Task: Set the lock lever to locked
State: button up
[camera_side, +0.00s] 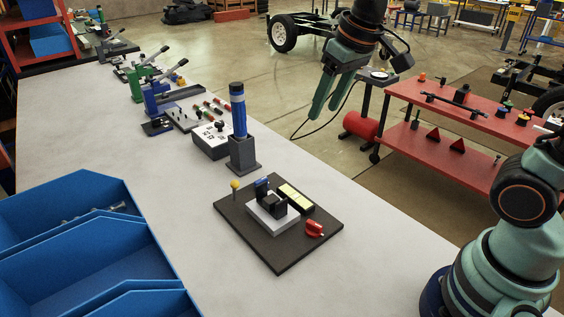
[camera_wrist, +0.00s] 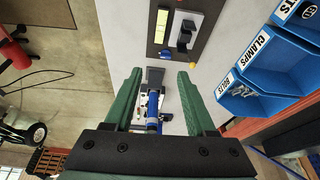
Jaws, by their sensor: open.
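A dark board (camera_side: 240,230) lies on the bench, with a light grey block (camera_side: 268,222) carrying a black piece (camera_side: 272,206). A red knob or lever (camera_side: 315,228) sits at its right, and a yellow ball-topped pin (camera_side: 235,186) stands at its far left corner. I cannot tell for sure which part is the lock lever. The board also shows in the wrist view (camera_wrist: 153,30), beyond the fingertips. My gripper (camera_side: 326,111) is open and empty, raised beyond the bench's right edge and apart from the board; its fingers (camera_wrist: 159,73) show spread in the wrist view.
A blue-topped tower (camera_side: 238,110) on a dark base stands just behind the board. Blue bins (camera_side: 85,260) fill the left front. Several clamps and fixtures line the far bench. A red cart (camera_side: 440,155) stands at the right. The bench (camera_side: 140,165) left of the board is clear.

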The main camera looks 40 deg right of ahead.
jog(key=shift+c, duration=0.6)
jog(key=n+g, duration=0.2)
jog(key=g, duration=0.2)
send_over(235, 190)
notch_tip(235, 190, down, 12)
jog(key=shift+w+r, duration=0.1)
jog(key=shift+w+a+f, duration=0.15)
jog(key=shift+a+f, duration=0.05)
jog(key=shift+f, duration=0.7)
jog(key=f, duration=1.1)
jog(key=shift+d+f, duration=0.15)
jog(key=shift+d, duration=0.1)
grip_shut()
